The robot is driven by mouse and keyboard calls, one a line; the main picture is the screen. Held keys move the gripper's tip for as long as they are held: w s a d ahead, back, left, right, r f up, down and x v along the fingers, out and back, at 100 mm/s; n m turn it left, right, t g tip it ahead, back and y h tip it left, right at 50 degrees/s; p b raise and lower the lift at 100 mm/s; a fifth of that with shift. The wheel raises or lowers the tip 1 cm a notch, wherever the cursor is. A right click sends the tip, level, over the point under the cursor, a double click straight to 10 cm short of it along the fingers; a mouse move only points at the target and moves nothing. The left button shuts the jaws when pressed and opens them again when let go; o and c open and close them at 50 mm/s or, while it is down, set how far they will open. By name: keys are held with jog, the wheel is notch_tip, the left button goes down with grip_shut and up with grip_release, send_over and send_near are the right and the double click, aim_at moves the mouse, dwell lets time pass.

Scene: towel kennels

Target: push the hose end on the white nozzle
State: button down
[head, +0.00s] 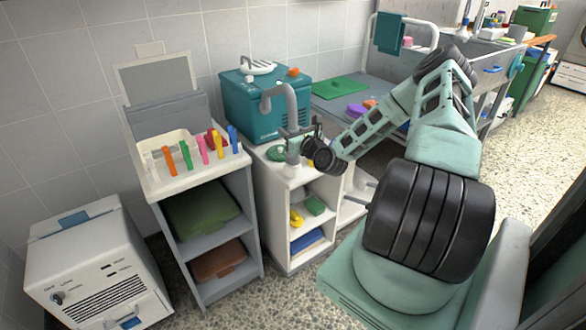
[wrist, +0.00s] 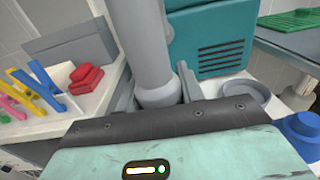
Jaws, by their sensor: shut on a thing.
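A grey hose (head: 290,98) bends from the top of a teal box (head: 254,108) down to my gripper (head: 293,135). In the wrist view the hose (wrist: 142,40) hangs upright, with a wider collar (wrist: 158,93) at its lower end. My gripper (wrist: 160,92) is shut on this hose end, with one finger on each side. A pale upright piece (head: 292,158) shows just below the fingers, over the white cabinet top. I cannot tell whether it is the white nozzle or part of the hose end. The wrist view hides what is below the collar.
A white tray (head: 150,183) with several coloured clips stands on the grey shelf unit at left. A round grey dish (wrist: 246,92) and a blue object (wrist: 302,132) are right of the hose end. A green mat (head: 338,87) lies on the table behind.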

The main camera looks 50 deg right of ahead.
jog(key=shift+f+b, duration=0.35)
jog(key=shift+f, duration=0.1)
dwell(0.6)
dwell(0.4)
notch_tip(320, 180, up, 21)
jog(key=p, duration=1.6)
jog(key=shift+r, duration=0.15)
